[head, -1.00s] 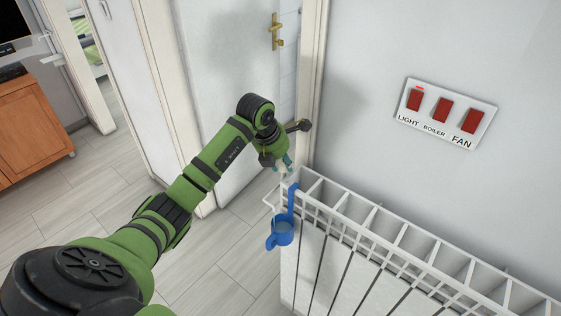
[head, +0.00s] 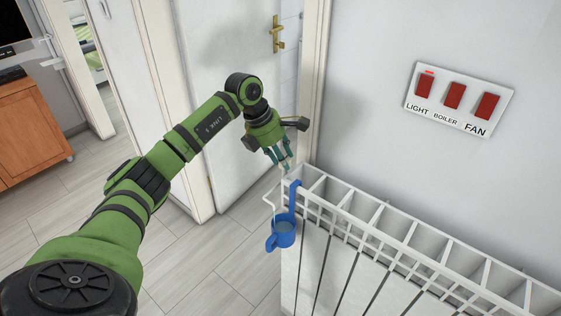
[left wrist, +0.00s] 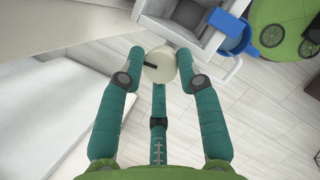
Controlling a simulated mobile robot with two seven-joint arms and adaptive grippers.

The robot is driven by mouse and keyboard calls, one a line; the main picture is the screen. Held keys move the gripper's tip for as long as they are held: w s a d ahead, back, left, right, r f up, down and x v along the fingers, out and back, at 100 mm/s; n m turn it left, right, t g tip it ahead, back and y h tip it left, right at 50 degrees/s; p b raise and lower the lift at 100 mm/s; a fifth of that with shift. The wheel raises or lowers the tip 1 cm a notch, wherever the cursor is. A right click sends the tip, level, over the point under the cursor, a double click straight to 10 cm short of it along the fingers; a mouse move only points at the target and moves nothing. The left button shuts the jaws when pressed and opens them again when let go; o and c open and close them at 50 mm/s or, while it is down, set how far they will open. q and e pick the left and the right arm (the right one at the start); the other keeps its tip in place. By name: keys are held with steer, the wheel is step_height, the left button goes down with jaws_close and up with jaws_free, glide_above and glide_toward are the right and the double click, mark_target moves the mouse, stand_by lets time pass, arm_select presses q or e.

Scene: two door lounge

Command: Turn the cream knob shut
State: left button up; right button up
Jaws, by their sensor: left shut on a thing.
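The cream knob (left wrist: 157,70) is a round, pale disc with a dark line on its face, seen in the left wrist view. My left gripper (left wrist: 160,62) has its teal fingers around it, one on each side and a third below, and is shut on it. In the head view, my left gripper (head: 283,164) points down at the near left end of the white radiator (head: 345,212); the knob cannot be made out clearly there behind the fingers. My right gripper is in neither view.
A blue cup-like container (head: 283,232) hangs on the radiator's end, just below my gripper. A switch panel (head: 457,98) labelled light, boiler and fan is on the wall. A door with a brass handle (head: 277,35) stands behind my arm.

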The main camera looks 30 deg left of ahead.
arm_select(q)
steer(key=shift+w+d+r+m+h+b, duration=0.2)
steer(key=shift+m+h+b, duration=0.1)
steer(key=shift+m, duration=0.5)
steer(key=o, duration=1)
steer(key=shift+o, duration=0.5)
steer(key=shift+d+f, duration=0.1)
steer(key=shift+d, duration=0.05)
steer(key=shift+a+r, duration=0.2)
steer(key=v, duration=1.1)
steer(key=shift+r+g, duration=0.3)
steer(key=shift+r, duration=0.1)
